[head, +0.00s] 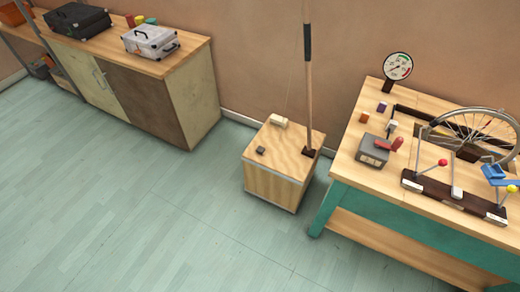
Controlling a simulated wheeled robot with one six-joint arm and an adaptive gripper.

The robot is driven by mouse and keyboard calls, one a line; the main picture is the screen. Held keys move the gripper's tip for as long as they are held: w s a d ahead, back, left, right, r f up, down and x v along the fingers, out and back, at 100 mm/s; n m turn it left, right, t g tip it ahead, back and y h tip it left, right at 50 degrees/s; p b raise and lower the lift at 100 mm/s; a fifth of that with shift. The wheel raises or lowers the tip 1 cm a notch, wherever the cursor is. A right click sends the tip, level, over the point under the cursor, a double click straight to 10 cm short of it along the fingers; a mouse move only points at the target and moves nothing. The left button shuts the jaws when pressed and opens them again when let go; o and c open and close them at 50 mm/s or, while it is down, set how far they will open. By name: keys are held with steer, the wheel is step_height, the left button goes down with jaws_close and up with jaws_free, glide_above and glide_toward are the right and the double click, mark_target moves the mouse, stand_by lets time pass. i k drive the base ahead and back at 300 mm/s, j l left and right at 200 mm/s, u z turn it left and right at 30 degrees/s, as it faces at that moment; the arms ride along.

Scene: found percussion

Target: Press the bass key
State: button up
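A plywood box (275,180) stands on the floor left of the workbench, with a tall upright stick (308,100) and a thin string rising from its top, like a box bass. A small dark block (261,150) lies near the front left of the box's top. A small cream piece (279,120) sits at its back edge. I cannot tell for sure which of these is the bass key. Neither looks touched by anything. My gripper is not in view.
A workbench (400,225) at right bears a dial gauge (398,66), a bicycle wheel (480,132), a grey box (374,150) and levers with coloured knobs. A cabinet (130,90) with cases stands at the back left. The green floor (130,220) in front is clear.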

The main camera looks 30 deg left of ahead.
mark_target(260, 150)
steer(key=u, duration=1.3)
steer(key=i+j, duration=0.1)
steer(key=i, duration=0.65)
steer(key=i+j, duration=0.1)
steer(key=i, duration=0.65)
